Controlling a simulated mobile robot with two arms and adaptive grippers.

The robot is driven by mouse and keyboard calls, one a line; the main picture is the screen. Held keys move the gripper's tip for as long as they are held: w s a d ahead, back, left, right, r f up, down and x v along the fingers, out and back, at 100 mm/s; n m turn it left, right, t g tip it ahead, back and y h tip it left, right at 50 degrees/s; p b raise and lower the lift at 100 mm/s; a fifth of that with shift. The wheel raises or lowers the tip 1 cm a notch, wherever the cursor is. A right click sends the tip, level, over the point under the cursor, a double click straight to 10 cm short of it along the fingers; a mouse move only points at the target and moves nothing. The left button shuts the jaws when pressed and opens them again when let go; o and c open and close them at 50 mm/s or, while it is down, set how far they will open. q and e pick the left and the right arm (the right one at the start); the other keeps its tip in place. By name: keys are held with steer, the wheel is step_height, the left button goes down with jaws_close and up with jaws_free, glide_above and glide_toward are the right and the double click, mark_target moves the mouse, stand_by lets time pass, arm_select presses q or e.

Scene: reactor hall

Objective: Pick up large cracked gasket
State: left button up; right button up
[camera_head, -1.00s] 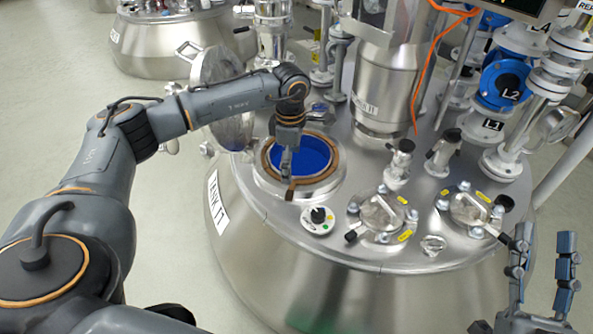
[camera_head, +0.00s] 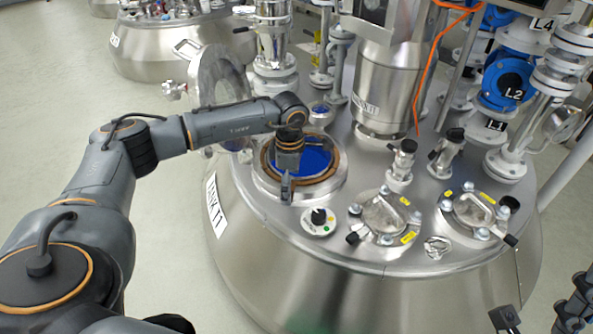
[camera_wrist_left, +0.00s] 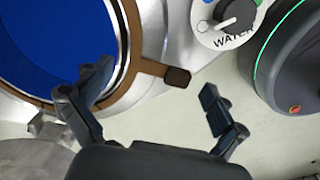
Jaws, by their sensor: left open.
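The large gasket is a brown ring (camera_head: 337,162) lying around the round opening with blue inside on the tank top. Its short tab with a dark end (camera_wrist_left: 150,67) points outward in the left wrist view. I cannot make out a crack. My left gripper (camera_head: 287,190) is above the near edge of the ring and hides the tab in the head view. In the left wrist view the left gripper (camera_wrist_left: 153,86) is open, one finger over the ring side and one beyond the tab's end. My right gripper (camera_head: 540,309) is partly cut off at the lower right, fingers apart.
A WATER knob (camera_wrist_left: 238,14) sits beside the opening and also shows in the head view (camera_head: 319,219). An open round lid (camera_head: 220,85) stands behind the opening. Clamped covers (camera_head: 384,214), valves and pipes crowd the tank's right side.

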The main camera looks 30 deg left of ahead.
arm_select(q)
steer(key=shift+c, duration=0.4)
steer(key=c, duration=1.4)
steer(key=shift+r, duration=0.15)
steer(key=shift+c, duration=1.3)
